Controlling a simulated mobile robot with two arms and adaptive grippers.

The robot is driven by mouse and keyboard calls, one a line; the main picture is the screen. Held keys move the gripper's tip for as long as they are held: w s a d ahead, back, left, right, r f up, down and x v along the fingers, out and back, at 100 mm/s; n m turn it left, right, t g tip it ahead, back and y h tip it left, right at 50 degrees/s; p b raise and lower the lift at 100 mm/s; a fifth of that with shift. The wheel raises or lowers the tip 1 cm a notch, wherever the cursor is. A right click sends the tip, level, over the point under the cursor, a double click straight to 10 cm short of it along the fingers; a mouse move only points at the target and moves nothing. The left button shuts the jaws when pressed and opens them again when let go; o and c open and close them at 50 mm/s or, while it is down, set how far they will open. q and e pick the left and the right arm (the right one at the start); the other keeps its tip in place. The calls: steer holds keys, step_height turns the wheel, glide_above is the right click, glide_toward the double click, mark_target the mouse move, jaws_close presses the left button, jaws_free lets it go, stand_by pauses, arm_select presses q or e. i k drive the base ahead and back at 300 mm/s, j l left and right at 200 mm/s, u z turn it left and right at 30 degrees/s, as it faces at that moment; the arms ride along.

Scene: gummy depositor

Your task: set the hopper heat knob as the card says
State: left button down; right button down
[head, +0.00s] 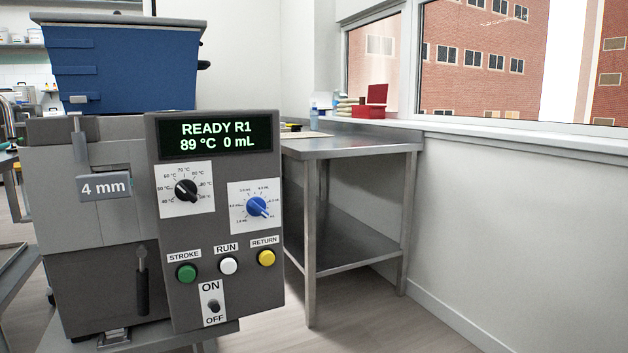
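The hopper heat knob (187,191) is a black knob on a white dial plate with a °C scale, at the upper left of the depositor's grey control panel (215,225). Its pointer is too small to read surely. The display (216,136) above it reads READY R1, 89 °C, 0 mL. The blue hopper (125,65) sits on top of the machine. I see no card with settings that I can read. Neither of my grippers is in view, and nothing touches the knob.
A blue knob (257,207) with an mL scale is right of the heat knob. Below are green (187,273), white (228,266) and yellow (266,258) buttons and an ON/OFF switch (213,306). A 4 mm plate (104,187) is at left. A steel table (350,147) stands behind right.

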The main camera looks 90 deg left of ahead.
mark_target(186, 190)
steer(key=u, duration=2.2)
